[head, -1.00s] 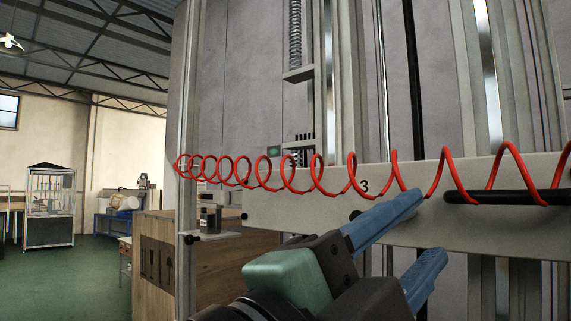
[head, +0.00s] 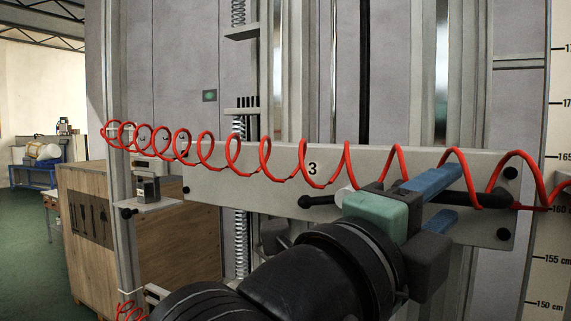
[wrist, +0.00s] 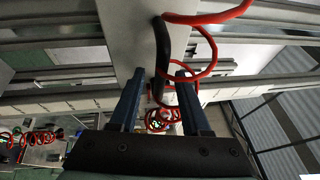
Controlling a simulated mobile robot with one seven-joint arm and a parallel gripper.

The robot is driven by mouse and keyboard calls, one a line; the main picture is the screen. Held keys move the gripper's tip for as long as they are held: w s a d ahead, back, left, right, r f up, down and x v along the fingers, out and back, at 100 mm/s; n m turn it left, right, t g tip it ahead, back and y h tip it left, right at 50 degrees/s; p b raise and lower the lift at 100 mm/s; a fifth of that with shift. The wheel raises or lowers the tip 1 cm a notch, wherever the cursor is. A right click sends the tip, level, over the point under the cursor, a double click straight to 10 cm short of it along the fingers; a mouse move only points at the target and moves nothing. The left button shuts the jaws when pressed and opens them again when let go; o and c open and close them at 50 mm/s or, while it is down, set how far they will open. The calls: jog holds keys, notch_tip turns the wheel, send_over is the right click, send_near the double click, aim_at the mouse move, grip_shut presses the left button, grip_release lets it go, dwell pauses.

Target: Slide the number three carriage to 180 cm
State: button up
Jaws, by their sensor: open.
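The number three carriage (head: 240,180) is a wide pale grey plate marked "3", lying across vertical rails in the head view. It also shows in the wrist view (wrist: 130,25). Its black bar handle (head: 335,200) runs level along its front. My gripper (head: 450,196) is open at the handle's right part, one blue finger above the bar and one below. In the wrist view the handle (wrist: 163,48) lies between the open fingers' lines; contact cannot be told. The scale (head: 546,270) at right shows 150 to 165 cm and higher marks; the handle appears near 160.
A coiled red hose (head: 235,155) crosses in front of the carriage and passes close to my gripper. A wooden crate (head: 150,240) stands at left behind an upright post. Floor at far left is open.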

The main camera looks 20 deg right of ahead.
jog(key=shift+w+d+r, duration=0.1)
jog(key=shift+w+d, duration=0.15)
jog(key=shift+d, duration=0.4)
grip_shut()
dwell(1.0)
